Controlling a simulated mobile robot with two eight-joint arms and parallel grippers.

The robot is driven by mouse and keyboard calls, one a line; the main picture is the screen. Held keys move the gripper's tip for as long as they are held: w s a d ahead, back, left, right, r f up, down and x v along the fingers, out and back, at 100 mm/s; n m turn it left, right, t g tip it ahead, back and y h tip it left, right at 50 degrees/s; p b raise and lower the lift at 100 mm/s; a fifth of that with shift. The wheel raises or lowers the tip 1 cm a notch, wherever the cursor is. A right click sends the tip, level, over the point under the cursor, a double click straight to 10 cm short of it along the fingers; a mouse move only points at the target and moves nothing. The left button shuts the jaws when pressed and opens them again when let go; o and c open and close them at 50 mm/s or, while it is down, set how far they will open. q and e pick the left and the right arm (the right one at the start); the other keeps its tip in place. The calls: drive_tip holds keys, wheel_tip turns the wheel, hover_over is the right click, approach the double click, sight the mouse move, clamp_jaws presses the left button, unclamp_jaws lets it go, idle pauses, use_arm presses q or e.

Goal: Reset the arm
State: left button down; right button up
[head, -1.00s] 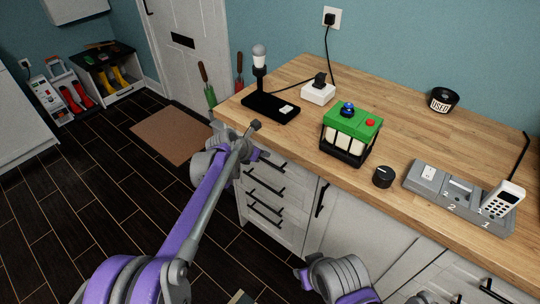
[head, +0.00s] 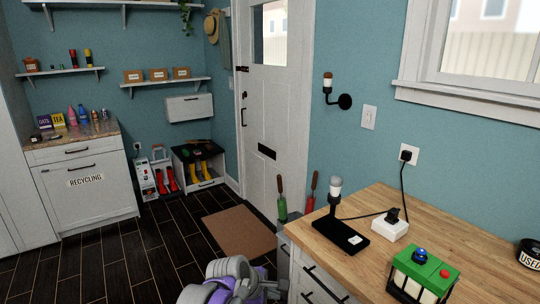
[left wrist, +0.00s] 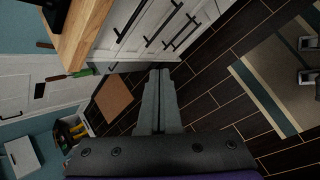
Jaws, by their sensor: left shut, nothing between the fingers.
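My left gripper shows in the left wrist view (left wrist: 160,74). Its two grey fingers lie together, with nothing between them, above the dark plank floor (left wrist: 200,95). In the head view, grey and purple parts of my left arm show at the bottom edge, left of the counter's drawers (head: 318,280); the fingertips are not clear there. My right gripper is not in view.
The wooden counter (head: 440,222) fills the right side, holding a lamp on a black base (head: 342,232), a white socket box (head: 390,230) and a green-topped battery charger (head: 425,270). A brown mat (head: 240,232) lies before the white door (head: 265,120). The floor on the left is open.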

use_arm(q)
drive_tip(key=s+a+f+m+y+p, duration=0.1)
drive_tip(key=s+a+m+y+p, duration=0.1)
drive_tip(key=s+a+m, duration=0.6)
drive_tip(key=s+a+f+m+y+p, duration=0.1)
drive_tip(key=s+a+m, duration=0.7)
drive_tip(key=s, duration=1)
drive_tip(key=a+y+p, duration=0.1)
drive_tip(key=a+y, duration=0.1)
drive_tip(key=a, duration=0.1)
drive_tip(key=shift+s+f, duration=0.25)
drive_tip(key=shift+s, duration=0.15)
